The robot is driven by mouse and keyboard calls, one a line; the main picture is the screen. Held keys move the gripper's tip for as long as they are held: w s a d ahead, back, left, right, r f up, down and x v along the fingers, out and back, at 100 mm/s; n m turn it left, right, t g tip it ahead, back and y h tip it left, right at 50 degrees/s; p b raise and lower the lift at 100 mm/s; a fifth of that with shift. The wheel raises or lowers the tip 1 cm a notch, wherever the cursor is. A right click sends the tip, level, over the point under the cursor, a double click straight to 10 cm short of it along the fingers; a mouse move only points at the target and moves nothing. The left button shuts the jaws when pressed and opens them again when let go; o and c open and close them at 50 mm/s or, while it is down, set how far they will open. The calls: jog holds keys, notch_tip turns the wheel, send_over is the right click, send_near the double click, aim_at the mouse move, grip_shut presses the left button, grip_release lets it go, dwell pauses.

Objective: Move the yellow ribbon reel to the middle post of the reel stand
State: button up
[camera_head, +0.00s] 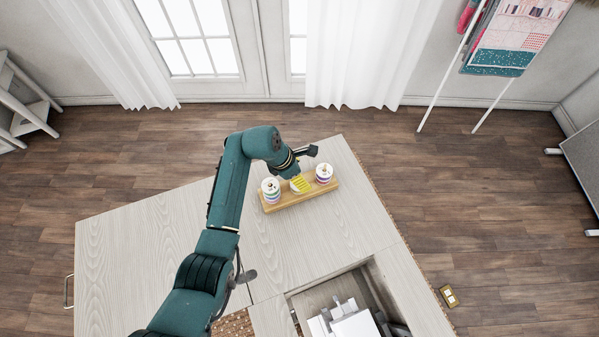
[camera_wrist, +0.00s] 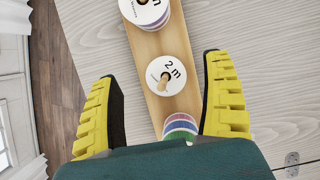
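The wooden reel stand (camera_head: 297,198) lies on the pale table, and it also runs lengthwise through the wrist view (camera_wrist: 185,99). A reel with a white face marked "2 m" (camera_wrist: 166,76) is around the stand's middle post, whose wooden tip shows in its hole. Its ribbon colour is hidden from above in the wrist view; I take it for the yellow ribbon reel. My gripper (camera_wrist: 167,68) is open and empty above the stand, with one yellow ribbed finger to each side of it. In the head view, my gripper partly covers the middle post.
Stacked reels stand on the stand's left post (camera_head: 271,190) and right post (camera_head: 323,174). A white sewing machine (camera_head: 345,322) sits in the table's opening at the front. The table around the stand is clear. A small yellowish object (camera_head: 448,295) lies by the right edge.

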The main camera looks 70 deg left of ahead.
jog(key=v, duration=1.2)
dwell(0.5)
